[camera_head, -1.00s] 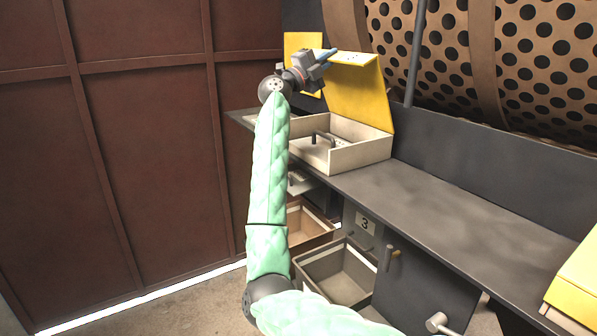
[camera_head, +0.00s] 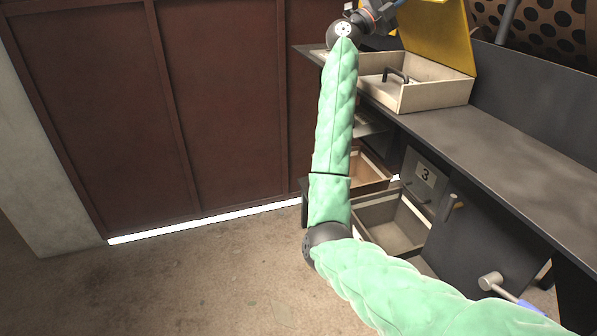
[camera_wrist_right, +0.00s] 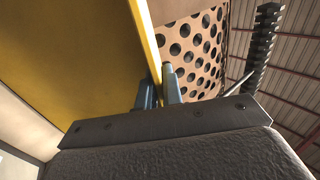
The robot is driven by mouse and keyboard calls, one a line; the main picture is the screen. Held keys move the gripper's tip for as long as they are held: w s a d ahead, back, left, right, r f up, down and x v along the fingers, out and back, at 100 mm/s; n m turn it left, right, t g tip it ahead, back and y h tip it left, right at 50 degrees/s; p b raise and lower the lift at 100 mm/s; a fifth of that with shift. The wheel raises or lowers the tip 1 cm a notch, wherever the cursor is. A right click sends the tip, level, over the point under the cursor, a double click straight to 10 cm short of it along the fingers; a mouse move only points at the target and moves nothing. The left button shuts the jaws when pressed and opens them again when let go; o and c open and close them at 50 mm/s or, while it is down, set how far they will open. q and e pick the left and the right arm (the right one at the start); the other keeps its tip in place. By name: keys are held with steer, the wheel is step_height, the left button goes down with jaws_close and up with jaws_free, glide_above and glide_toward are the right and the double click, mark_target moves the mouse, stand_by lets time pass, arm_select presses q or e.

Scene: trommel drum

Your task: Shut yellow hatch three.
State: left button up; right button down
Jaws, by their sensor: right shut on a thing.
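The yellow hatch (camera_head: 432,35) stands open, its lid raised steeply at the back of a pale box (camera_head: 440,95) on the dark bench. The lid's top is cut off in the head view. A plate with a "3" (camera_head: 425,174) is on the bench front below this box. In the right wrist view, the yellow lid (camera_wrist_right: 95,60) runs down between the blue-grey fingers of my right gripper (camera_wrist_right: 158,92), which is shut on its edge. In the head view that gripper is at the top edge, its fingertips out of frame. My left gripper is not in view.
A dark handle (camera_head: 396,74) stands inside the pale box. Open bins (camera_head: 392,222) sit under the bench. The grey bench top (camera_head: 500,140) is bare to the right of the box. A perforated drum (camera_head: 545,30) is behind it, and a red-brown wall (camera_head: 220,110) is at left.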

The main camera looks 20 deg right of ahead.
steer(key=shift+f, duration=0.15)
steer(key=shift+a+f+b, duration=0.25)
steer(key=shift+f+b, duration=0.15)
steer(key=shift+b, duration=0.25)
steer(key=shift+s+a+f+h+b, duration=0.1)
steer(key=shift+a+f+h+b, duration=0.65)
steer(key=shift+a+h+b, duration=0.3)
steer(key=shift+d, duration=0.1)
steer(key=c, duration=1)
jaws_free()
steer(key=shift+d, duration=0.1)
